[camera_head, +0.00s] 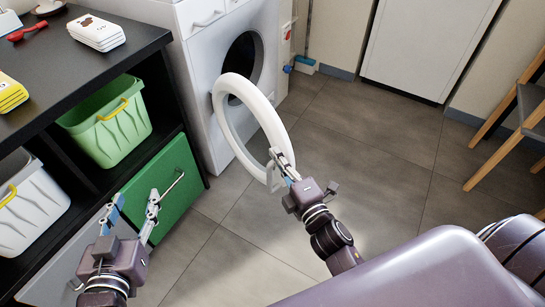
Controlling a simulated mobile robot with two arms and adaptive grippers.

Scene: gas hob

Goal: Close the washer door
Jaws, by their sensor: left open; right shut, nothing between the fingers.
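The washer (203,72) is white and stands at the upper middle of the head view, with its dark round opening uncovered. Its round door (226,112), a white ring with a clear middle, is swung wide open towards me. My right gripper (279,163) is shut with nothing held, at the near lower rim of the door. It overlaps the rim in the picture; I cannot tell whether it touches it. My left gripper (135,212) is open and empty at the lower left, in front of the cabinet and well away from the door.
A black shelf unit (160,62) stands at the left with a green basket (108,130), a white basket (28,205) and a green cabinet door (168,188). A wooden chair (505,115) is at the right. The tiled floor (365,150) right of the washer door is clear.

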